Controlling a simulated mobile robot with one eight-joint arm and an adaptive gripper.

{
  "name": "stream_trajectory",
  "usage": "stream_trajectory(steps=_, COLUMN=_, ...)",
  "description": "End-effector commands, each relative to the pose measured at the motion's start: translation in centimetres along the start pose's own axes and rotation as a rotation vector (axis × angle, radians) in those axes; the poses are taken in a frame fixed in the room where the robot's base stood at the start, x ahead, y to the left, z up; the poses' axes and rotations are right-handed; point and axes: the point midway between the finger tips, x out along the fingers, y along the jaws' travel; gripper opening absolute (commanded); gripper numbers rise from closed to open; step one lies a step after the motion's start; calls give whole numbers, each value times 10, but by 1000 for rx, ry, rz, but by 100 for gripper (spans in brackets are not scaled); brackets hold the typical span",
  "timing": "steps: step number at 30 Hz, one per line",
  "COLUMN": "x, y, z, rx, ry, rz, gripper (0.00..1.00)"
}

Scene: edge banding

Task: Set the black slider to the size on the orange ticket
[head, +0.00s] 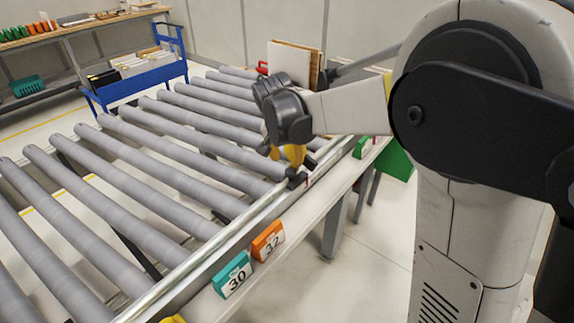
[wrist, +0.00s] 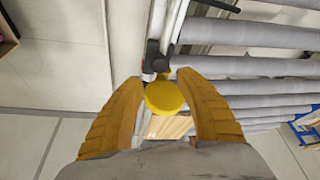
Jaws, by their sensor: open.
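The orange ticket (head: 268,241) hangs on the front of the conveyor's side rail and reads 32. The black slider (head: 297,178) sits on the rail, up and right of the ticket; it also shows in the wrist view (wrist: 154,58). My gripper (head: 292,155) is right above the slider, its yellow fingers pointing down. In the wrist view my fingers are apart on either side of a round yellow knob (wrist: 165,97), which overlaps the slider. I cannot tell whether they touch it. The scale under the slider is not readable.
A teal ticket (head: 232,274) reading 30 hangs left of the orange one. Grey rollers (head: 150,180) fill the conveyor behind the rail. Upright boards (head: 290,62) stand at the far end. A blue cart (head: 135,82) is beyond the rollers.

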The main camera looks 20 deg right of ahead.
Motion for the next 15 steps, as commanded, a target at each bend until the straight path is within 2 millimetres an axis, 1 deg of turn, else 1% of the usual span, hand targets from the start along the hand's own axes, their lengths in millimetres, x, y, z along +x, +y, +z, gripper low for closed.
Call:
stream_trajectory(steps=1, x=14, y=0, z=1, rx=1, ry=0, rz=0, gripper=42)
stream_trajectory(steps=6, x=49, y=0, z=1, rx=1, ry=0, rz=-1, gripper=42)
stream_trajectory(steps=10, x=70, y=0, z=1, rx=0, ry=0, rz=-1, gripper=42)
stream_trajectory(steps=12, x=78, y=0, z=1, rx=0, ry=0, rz=-1, gripper=42)
stream_trajectory(steps=15, x=84, y=0, z=0, rx=-1, ry=1, rz=-2, gripper=42)
